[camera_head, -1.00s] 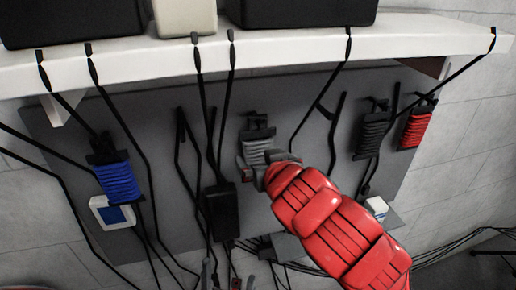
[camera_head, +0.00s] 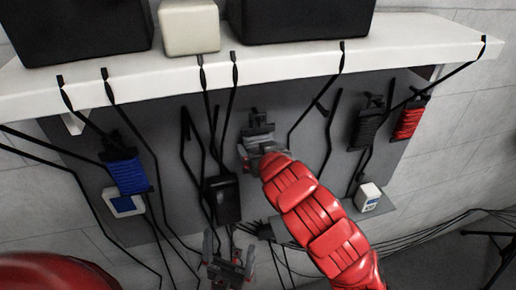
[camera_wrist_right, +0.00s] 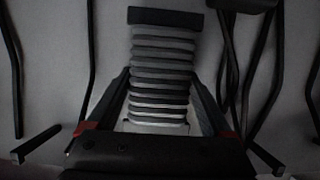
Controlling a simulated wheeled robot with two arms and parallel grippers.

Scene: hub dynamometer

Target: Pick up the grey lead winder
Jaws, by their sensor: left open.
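The grey lead winder (camera_head: 260,136), wound with grey lead, is at the middle of the dark panel. In the right wrist view the winder (camera_wrist_right: 162,68) stands upright between the fingers. My right gripper (camera_head: 254,156), on the red arm, is at the winder's lower part. In the wrist view its two dark fingers (camera_wrist_right: 160,100) lie close along both sides of the winder, shut on it. Whether the winder still touches the panel cannot be told. My left gripper (camera_head: 229,262) is open and empty, low in front of the panel.
A blue winder (camera_head: 127,175) hangs at the left, a black winder (camera_head: 367,129) and a red winder (camera_head: 408,121) at the right. Black cables hang from the white shelf (camera_head: 290,57). A black box (camera_head: 222,199) is just below left of the grey winder.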

